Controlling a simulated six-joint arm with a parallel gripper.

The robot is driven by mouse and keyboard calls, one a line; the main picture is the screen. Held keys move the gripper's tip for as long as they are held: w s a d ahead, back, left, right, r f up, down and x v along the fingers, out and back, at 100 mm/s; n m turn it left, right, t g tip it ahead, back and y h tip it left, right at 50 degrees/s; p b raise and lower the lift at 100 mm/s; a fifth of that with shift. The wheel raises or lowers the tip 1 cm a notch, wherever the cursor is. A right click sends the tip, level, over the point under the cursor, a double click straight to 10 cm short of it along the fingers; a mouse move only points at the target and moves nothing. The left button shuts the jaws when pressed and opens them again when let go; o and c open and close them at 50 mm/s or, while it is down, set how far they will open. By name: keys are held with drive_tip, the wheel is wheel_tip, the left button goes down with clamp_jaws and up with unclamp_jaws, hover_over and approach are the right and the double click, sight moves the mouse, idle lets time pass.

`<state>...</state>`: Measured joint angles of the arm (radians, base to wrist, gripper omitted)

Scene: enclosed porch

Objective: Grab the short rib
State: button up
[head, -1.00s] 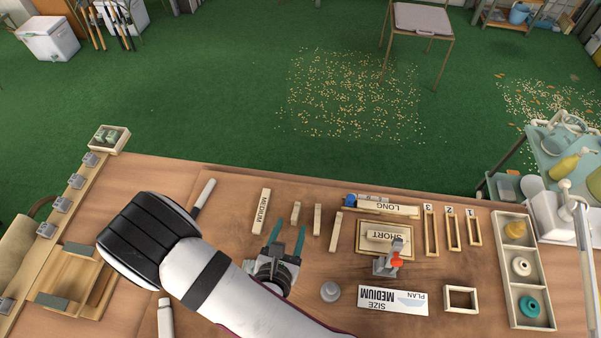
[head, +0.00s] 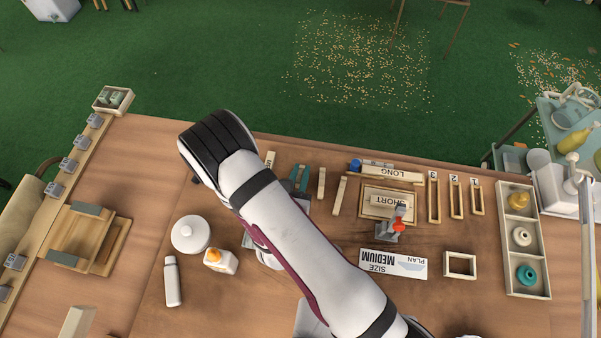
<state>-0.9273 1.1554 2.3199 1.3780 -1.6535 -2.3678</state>
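In the head view a wooden block marked SHORT (head: 388,200) lies in a shallow wooden tray (head: 364,218), behind a grey stand with a red knob. A piece marked LONG (head: 391,175) lies behind it. Two plain narrow wooden strips (head: 321,183) (head: 339,195) lie left of the tray. A piece marked MEDIUM (head: 270,160) is mostly hidden by my arm. My gripper (head: 299,178) shows only its teal fingers past my arm, left of the plain strips. It is low over the table; whether anything is between the fingers cannot be seen.
Numbered slots (head: 433,198) and a three-part tray (head: 503,240) stand right. A plan card (head: 393,263) and an open wooden frame (head: 460,264) lie in front. A white jar (head: 191,234) and bottles stand left.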

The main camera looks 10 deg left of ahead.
clamp_jaws()
